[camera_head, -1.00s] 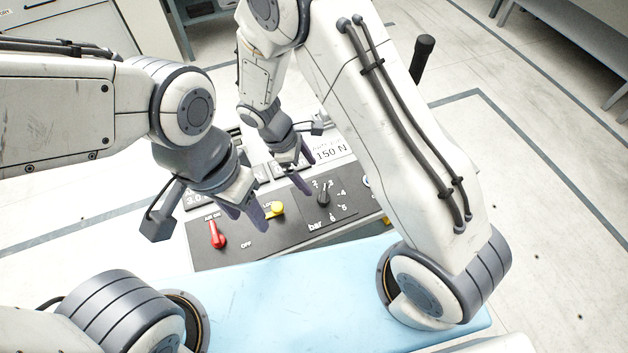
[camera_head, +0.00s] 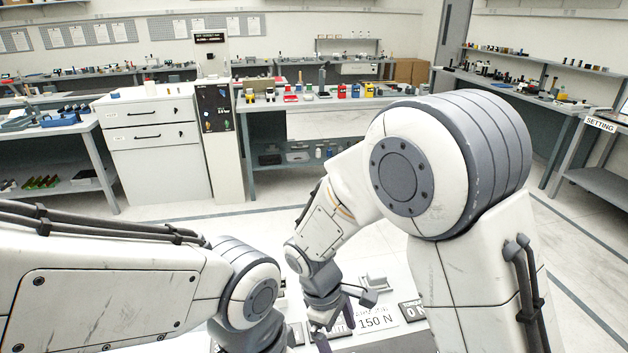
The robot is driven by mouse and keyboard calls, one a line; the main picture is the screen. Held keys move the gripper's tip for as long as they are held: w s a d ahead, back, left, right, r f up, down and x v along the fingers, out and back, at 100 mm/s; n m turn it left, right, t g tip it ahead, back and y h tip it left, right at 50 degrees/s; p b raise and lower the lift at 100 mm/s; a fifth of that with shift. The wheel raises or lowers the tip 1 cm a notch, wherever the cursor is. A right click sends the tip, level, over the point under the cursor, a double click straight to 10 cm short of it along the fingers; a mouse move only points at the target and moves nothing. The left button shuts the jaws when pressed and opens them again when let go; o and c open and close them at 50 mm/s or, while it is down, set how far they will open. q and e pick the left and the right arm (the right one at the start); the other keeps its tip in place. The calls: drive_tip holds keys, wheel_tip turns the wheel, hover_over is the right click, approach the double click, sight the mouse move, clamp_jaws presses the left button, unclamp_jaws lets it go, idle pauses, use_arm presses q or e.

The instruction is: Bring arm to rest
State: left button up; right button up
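My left arm comes in from the left, and its wrist runs off the bottom edge. The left gripper's fingers are out of view. My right arm fills the right of the view and bends back toward the middle. My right gripper (camera_head: 334,326) points down over the console panel with its dark purple fingers apart, and nothing shows between them. The console (camera_head: 375,318) shows a "150 N" label at the bottom edge. The rest of the console is cut off or hidden by my arms.
A white drawer cabinet (camera_head: 152,158) and a tall dark-faced unit (camera_head: 214,120) stand behind. A back bench (camera_head: 300,104) holds several coloured items. Benches also stand at the left and right (camera_head: 540,105). The pale floor between (camera_head: 225,222) is open.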

drive_tip(key=s+r+m+y, duration=0.3)
drive_tip(key=s+r+m, duration=0.1)
drive_tip(key=s+r, duration=0.7)
drive_tip(key=s, duration=0.3)
drive_tip(key=shift+s+a+m+t+y, duration=0.25)
drive_tip(key=shift+s+m+t+y, duration=0.1)
drive_tip(key=shift+m+t+y, duration=0.05)
